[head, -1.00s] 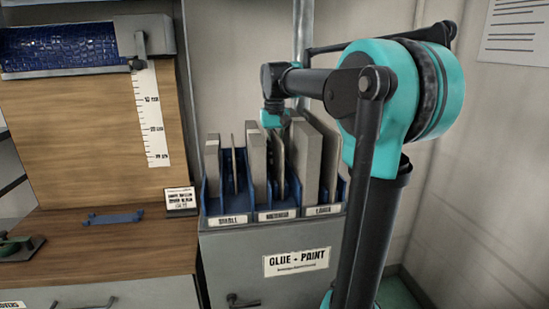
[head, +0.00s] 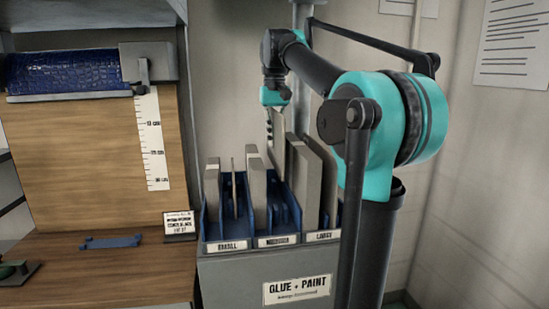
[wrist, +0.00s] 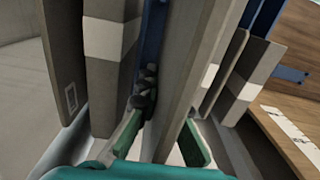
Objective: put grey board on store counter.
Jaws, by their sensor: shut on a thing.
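My gripper (head: 275,100) is above the middle section of the blue rack, pointing down. It is shut on a thin grey board (head: 276,130), which stands upright and reaches above the boards beside it. The board's lower part is hidden behind the rack's other boards. In the wrist view the fingers (wrist: 168,135) are on both sides of the held board (wrist: 187,70). A wooden counter (head: 110,268) is at the left of the head view; I cannot tell for sure that it is the store counter.
The blue rack (head: 212,222) holds several other grey boards close to the held one. It stands on a grey cabinet (head: 235,283). A blue bracket (head: 110,241) and a small sign (head: 179,225) are on the counter, with bare wood around them.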

